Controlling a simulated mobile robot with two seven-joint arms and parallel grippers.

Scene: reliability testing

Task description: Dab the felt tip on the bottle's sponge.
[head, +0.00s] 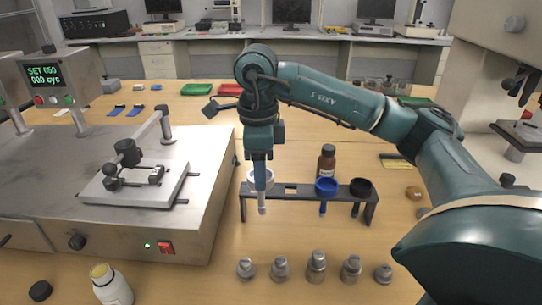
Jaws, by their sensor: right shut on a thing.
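My right gripper (261,186) points down over the left end of a dark rack (294,190). It is shut on a slim tool whose pale tip (262,209) shows below the fingers. Part of a white round piece (252,177) shows behind the fingers. Whether the tool is clear of the rack, I cannot tell. The white bottle (116,290) stands uncapped at the lower left, with a yellowish sponge (100,270) on top. The gripper is up and right of it, well apart. My left gripper is not in view.
The rack also holds a blue tool (326,185) and a black tool (361,186). A brown bottle (326,161) stands behind it. Several metal weights (316,266) line the front. A black cap (40,291) lies left of the bottle. A metal test machine (130,200) fills the left.

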